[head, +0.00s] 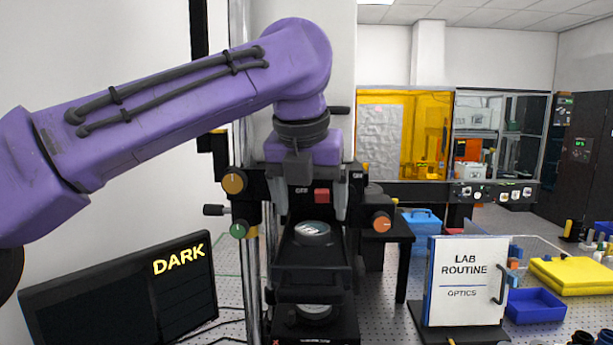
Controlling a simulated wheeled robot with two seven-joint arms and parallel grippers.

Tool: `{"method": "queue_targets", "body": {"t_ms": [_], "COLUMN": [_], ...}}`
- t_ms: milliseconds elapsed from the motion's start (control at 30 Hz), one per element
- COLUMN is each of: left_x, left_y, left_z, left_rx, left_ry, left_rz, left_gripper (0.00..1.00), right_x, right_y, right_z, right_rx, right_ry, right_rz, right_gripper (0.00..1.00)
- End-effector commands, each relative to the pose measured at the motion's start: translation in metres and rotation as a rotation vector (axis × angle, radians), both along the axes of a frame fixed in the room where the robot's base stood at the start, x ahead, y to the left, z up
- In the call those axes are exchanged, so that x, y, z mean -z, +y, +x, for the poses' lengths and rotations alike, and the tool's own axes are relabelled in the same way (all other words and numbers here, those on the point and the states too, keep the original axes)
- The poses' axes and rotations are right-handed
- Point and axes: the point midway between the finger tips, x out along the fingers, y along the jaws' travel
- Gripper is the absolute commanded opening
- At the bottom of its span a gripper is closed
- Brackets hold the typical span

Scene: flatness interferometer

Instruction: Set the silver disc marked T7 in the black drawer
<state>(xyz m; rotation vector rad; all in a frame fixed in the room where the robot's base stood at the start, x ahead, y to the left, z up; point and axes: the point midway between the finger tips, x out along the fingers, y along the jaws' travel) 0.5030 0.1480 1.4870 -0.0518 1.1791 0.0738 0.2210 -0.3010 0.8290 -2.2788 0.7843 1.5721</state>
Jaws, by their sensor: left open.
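A silver disc (312,229) with a dark marking, too small to read surely, shows in the middle of the black instrument. It lies over or in the black drawer (312,292), which juts toward me; I cannot tell whether it rests fully on it. My left gripper (312,207) points down with its two grey fingers spread, just above the disc, one finger to each side. Nothing is visibly held in it. A second round silver surface (317,312) shows lower down, below the drawer. My right gripper is not in view.
A dark monitor (120,295) reading DARK stands at the left. A metal post (250,280) rises left of the drawer.

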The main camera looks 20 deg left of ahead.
Motion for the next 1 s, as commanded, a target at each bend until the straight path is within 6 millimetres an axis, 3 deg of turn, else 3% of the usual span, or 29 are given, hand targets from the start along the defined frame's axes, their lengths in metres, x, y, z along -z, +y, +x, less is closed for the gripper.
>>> {"method": "queue_targets", "body": {"t_ms": [100, 333, 1000], "left_x": [-0.032, -0.071, -0.078], "left_y": [-0.002, -0.003, -0.006], "left_z": [-0.012, -0.028, -0.031], "left_rx": [-0.001, 0.000, 0.006], "left_ry": [-0.005, -0.001, 0.000], "left_rz": [0.001, 0.000, 0.000], "left_gripper": [0.83, 0.83, 0.83], "right_x": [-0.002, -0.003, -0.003], "right_y": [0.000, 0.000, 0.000], "right_z": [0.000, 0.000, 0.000], "right_rx": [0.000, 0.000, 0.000], "right_ry": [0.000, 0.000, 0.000], "right_rz": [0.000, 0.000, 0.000], "right_gripper": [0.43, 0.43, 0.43]}}
